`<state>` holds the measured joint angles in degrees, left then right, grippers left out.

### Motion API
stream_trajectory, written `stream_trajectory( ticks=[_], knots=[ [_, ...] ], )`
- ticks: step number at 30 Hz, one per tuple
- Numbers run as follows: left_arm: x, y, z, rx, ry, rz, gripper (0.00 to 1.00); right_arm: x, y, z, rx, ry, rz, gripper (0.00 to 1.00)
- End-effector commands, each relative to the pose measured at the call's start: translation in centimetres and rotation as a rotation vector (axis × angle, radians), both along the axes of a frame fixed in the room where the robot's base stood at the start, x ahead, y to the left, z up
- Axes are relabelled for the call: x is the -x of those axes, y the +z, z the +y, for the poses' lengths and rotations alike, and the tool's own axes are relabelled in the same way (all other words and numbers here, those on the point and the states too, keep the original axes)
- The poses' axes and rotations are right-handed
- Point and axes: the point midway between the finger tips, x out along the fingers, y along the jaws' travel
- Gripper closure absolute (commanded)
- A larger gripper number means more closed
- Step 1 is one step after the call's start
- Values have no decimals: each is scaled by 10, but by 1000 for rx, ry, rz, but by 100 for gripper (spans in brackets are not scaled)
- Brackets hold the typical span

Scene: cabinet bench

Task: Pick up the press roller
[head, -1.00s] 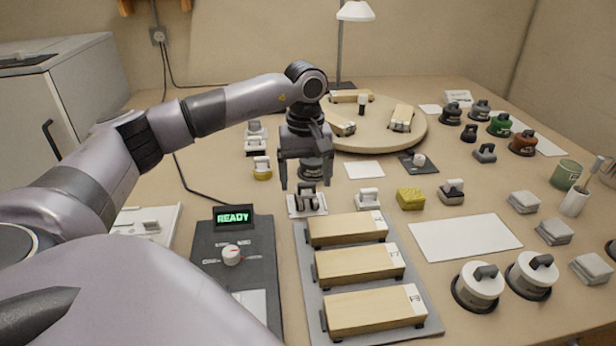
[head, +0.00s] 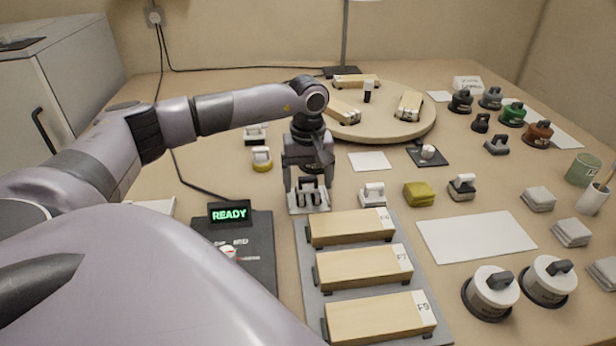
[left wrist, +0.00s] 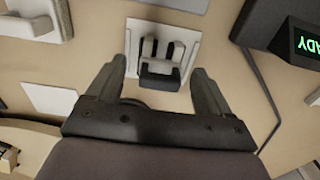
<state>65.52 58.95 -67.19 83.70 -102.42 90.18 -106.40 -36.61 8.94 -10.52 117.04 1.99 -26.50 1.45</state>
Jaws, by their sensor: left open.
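What I take to be the press roller (left wrist: 160,70) is a dark handled piece with pale uprights on a square white plate (left wrist: 187,35). In the head view the white plate (head: 308,209) lies just behind the wooden blocks, and the piece on it is partly hidden by my gripper. My left gripper (head: 308,188) is open and points down over it. In the left wrist view the open fingers (left wrist: 162,78) stand one on each side of the dark handle, with gaps between; I cannot tell the exact height. My right gripper is not in view.
A white-handled piece (head: 372,195) and a yellow block (head: 418,194) stand close on the right. Wooden blocks (head: 350,227) lie on a grey tray in front. A READY display (head: 229,214) stands front left. A round turntable (head: 385,128) is behind.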

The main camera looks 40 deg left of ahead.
Motion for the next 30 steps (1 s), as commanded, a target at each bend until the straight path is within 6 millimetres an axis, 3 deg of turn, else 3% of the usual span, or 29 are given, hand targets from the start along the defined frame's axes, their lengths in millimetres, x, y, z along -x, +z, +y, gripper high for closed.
stream_trajectory(
  ticks=[8, 9, 15, 25, 30],
  knots=[
    [0, -5, 0, 1, 0, -1, 19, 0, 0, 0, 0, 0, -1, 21],
    [0, -5, 0, 1, 0, -1, 26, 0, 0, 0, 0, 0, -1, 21],
    [0, -5, 0, 1, 0, -1, 86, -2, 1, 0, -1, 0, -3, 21],
    [-1, -1, 0, 1, 1, -3, 86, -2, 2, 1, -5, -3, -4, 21],
    [-1, 14, 0, 1, 1, -4, 86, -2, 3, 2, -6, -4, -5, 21]
  ],
)
